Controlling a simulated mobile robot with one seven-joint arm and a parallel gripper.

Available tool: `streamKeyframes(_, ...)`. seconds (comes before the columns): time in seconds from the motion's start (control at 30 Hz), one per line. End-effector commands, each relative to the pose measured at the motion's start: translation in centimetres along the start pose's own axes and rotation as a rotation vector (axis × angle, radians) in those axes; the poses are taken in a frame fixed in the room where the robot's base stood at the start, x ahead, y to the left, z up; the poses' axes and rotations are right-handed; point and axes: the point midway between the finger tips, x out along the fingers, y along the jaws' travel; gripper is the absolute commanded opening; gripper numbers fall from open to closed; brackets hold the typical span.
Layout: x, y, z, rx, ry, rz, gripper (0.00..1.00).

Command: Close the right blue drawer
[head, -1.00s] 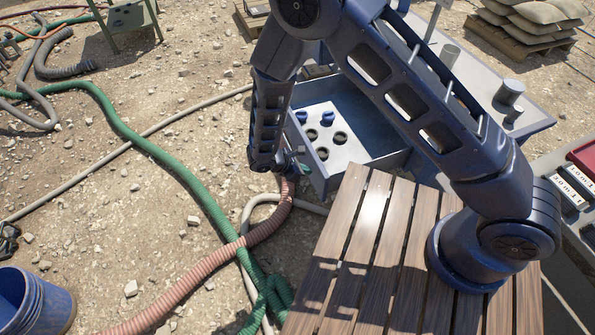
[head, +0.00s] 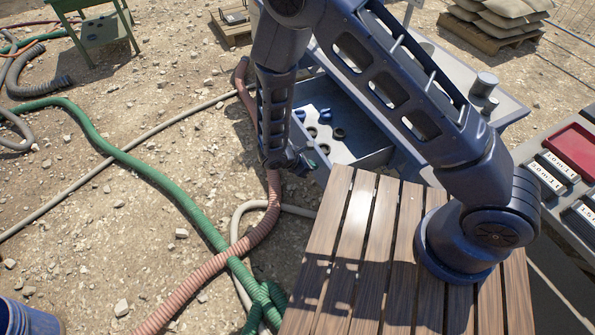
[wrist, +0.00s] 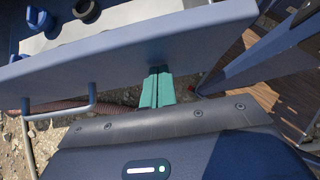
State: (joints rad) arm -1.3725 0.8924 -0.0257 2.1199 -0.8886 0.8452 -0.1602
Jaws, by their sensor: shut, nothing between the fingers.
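The blue-grey drawer (head: 372,159) stands open below the workbench in the head view, with dark rings and blue pieces on its pale floor. Its outer panel (wrist: 150,55) fills the upper part of the wrist view, with a grey bar handle (wrist: 58,116) at the left. My gripper (head: 301,166) is at the outer side of the drawer in the head view, partly hidden by my arm. In the wrist view its green fingers (wrist: 157,80) are together and empty, with the tips at the panel's lower edge, right of the handle. I cannot tell whether they touch it.
A wooden slatted table (head: 345,230) stands close on the near right of the drawer. A pink hose (head: 262,228) and a green hose (head: 150,175) cross the gravel on the left. A blue bucket (head: 28,317) stands at the lower left.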

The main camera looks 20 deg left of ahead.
Motion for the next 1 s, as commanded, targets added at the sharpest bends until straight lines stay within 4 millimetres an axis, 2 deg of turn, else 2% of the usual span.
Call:
streamKeyframes(0.1,2.5,-0.1,2.5,0.002,-0.002,-0.005,0.0)
streamKeyframes(0.6,12.3,-0.1,12.3,0.002,-0.002,-0.004,0.0)
streamKeyframes(0.8,15.7,-0.1,15.6,0.002,-0.001,-0.003,0.0)
streamKeyframes(1.0,18.0,-0.1,18.0,0.002,-0.001,-0.002,0.0)
